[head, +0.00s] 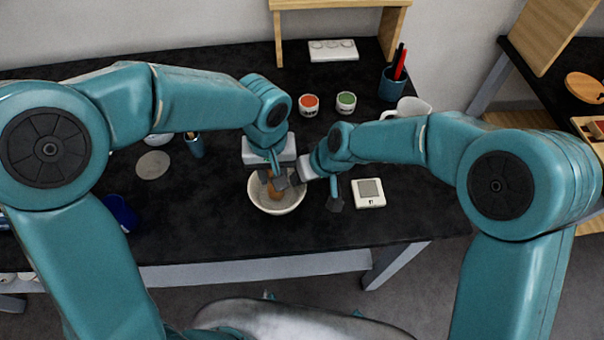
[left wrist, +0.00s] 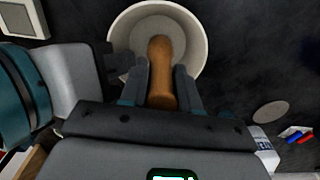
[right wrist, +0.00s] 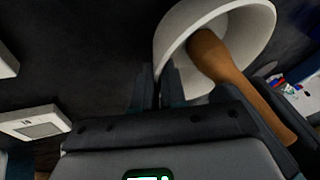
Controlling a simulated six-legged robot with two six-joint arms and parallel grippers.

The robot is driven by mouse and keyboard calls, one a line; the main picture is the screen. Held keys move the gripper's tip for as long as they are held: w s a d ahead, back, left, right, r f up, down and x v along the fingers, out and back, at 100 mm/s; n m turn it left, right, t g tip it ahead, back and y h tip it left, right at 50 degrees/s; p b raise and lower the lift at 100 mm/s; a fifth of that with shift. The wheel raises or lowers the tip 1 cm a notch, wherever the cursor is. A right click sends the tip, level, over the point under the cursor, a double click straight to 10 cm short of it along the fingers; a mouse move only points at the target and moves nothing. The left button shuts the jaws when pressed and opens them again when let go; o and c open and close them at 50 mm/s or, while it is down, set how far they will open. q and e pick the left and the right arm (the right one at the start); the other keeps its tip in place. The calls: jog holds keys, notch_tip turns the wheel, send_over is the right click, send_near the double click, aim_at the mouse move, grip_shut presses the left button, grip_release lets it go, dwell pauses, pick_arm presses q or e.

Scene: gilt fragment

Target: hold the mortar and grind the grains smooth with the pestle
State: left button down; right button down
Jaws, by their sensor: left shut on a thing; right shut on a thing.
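The mortar (head: 290,208) is a pale bowl standing on the black table; it also shows in the left wrist view (left wrist: 122,32) and right wrist view (right wrist: 168,32). The brown wooden pestle (left wrist: 160,52) stands in the bowl, its lower end inside; it also shows in the right wrist view (right wrist: 214,58). My left gripper (left wrist: 163,85) is shut on the pestle's upper part, above the bowl. My right gripper (right wrist: 160,82) is shut on the mortar's rim, at its right side in the head view. The grains cannot be made out clearly in the bowl.
A white scale (head: 369,192) lies right of the mortar. A red-topped jar (head: 309,105), a green-topped jar (head: 346,103), a white mug (head: 412,106) and a pen cup (head: 391,88) stand behind. A grey disc (head: 153,165) and blue cup (head: 122,213) are left. Table in front of the mortar is clear.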

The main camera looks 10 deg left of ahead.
pick_arm(q)
jog(key=shift+w+d, duration=0.2)
jog(key=shift+d, duration=0.2)
jog(key=shift+w+d+f, duration=0.1)
jog(key=shift+w+d, duration=0.2)
jog(key=shift+d, duration=0.2)
pick_arm(e)
jog(key=shift+s, duration=0.1)
jog(key=shift+f, duration=0.1)
pick_arm(q)
jog(key=shift+s+a+r, duration=0.1)
jog(key=shift+a+r, duration=0.15)
jog(key=shift+r, duration=0.45)
jog(key=shift+a+r, duration=0.25)
jog(key=shift+r, duration=0.4)
pick_arm(e)
jog(key=shift+s, duration=0.1)
pick_arm(q)
jog(key=shift+a, duration=0.15)
pick_arm(e)
jog(key=c, duration=1.1)
grip_release()
pick_arm(q)
jog(key=shift+f, duration=0.1)
pick_arm(e)
jog(key=shift+w, duration=0.25)
